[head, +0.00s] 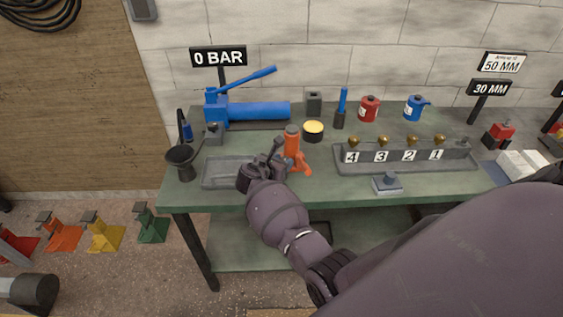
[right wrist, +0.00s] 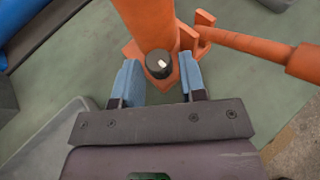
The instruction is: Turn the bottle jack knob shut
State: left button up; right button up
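The orange bottle jack (head: 292,147) stands upright on the green bench, right of the shallow grey tray. In the right wrist view the jack's base (right wrist: 143,48) fills the top middle, and its dark round knob (right wrist: 159,64) with a white mark faces me. My right gripper (head: 275,155) is at the jack's left front side. In the right wrist view its blue-grey fingers (right wrist: 161,80) are open, one on each side of the knob, with gaps to it. The wrist hides part of the jack's base in the head view. My left gripper is not in view.
A grey tray (head: 220,182) lies left of the jack. A numbered rack (head: 405,163) with brass pieces stands right. A blue pump (head: 255,112), a yellow-topped tin (head: 313,130) and red and blue cans stand behind. The bench's front edge is close.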

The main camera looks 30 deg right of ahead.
jog(key=shift+a+r, duration=0.15)
jog(key=shift+a, duration=0.1)
jog(key=p+v, duration=0.1)
jog(key=v, duration=0.8)
jog(key=shift+s, duration=0.1)
jog(key=shift+s+a+r, duration=0.2)
jog(key=shift+s+a, duration=0.05)
jog(key=shift+a, duration=0.25)
